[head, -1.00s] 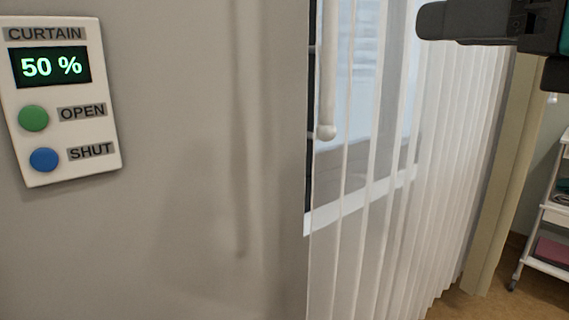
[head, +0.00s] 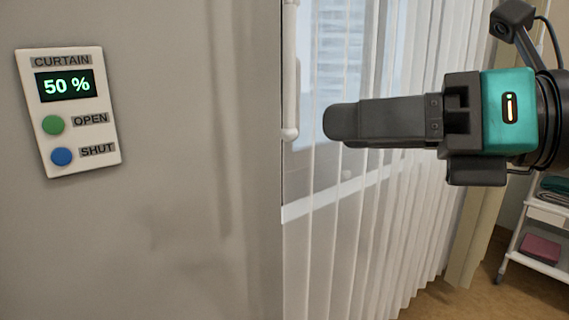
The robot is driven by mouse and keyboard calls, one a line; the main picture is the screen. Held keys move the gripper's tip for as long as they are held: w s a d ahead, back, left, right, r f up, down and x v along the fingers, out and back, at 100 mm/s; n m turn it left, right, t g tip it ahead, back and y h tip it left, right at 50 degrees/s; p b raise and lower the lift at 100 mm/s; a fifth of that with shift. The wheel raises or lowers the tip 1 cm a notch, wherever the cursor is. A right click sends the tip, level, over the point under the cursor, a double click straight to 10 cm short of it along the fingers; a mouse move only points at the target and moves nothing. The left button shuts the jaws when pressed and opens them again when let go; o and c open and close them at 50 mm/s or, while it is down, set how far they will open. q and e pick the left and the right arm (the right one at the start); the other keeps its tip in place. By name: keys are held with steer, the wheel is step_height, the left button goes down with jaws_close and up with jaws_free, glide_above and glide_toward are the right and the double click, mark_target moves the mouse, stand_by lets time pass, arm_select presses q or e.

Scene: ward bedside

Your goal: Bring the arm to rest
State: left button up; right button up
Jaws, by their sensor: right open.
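My right gripper (head: 342,122) comes in from the right in the head view, black fingers pointing left with a teal wrist section behind. It is open and holds nothing that I can see; the near finger hides the far one. It hangs in front of the sheer curtain (head: 375,220), apart from the wall panel. The curtain control panel (head: 82,112) on the grey wall at left shows 50 %, with a green OPEN button (head: 53,125) and a blue SHUT button (head: 61,156). My left gripper is not in view.
The grey wall (head: 170,230) fills the left half. A white pole (head: 291,90) runs down its edge beside the window. A white trolley (head: 541,262) with folded cloths stands at the far right. Some floor (head: 450,302) shows at lower right.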

steer(key=w+d+f+m+t+h+p, duration=0.25)
steer(key=w+f+m+t, duration=0.2)
steer(key=m, duration=0.65)
steer(key=w+d+f+m+t+h+p, duration=0.1)
steer(key=w+d+f+m+t+p, duration=0.35)
steer(key=m, duration=0.65)
steer(key=w+d+f+m+t+h+p, duration=0.1)
steer(key=w+d+f+m+t+h, duration=0.1)
steer(key=f+m+t, duration=0.65)
arm_select(q)
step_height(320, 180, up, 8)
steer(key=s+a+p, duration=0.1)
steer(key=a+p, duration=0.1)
steer(key=p, duration=0.1)
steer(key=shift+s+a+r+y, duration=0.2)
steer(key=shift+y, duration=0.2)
arm_select(e)
steer(key=s+f+m+g+h, duration=0.2)
steer(key=s+f+m+g, duration=0.2)
steer(key=f, duration=0.4)
steer(key=s+d+f+m+g+h, duration=0.1)
steer(key=s+f+m+g+h, duration=0.1)
steer(key=s+f+g, duration=0.3)
steer(key=s+f+m+g+h, duration=0.3)
steer(key=s+f+m+g, duration=0.1)
steer(key=f, duration=0.9)
steer(key=shift+s+d+m, duration=0.4)
steer(key=shift+s+m, duration=0.45)
steer(key=shift+s, duration=0.3)
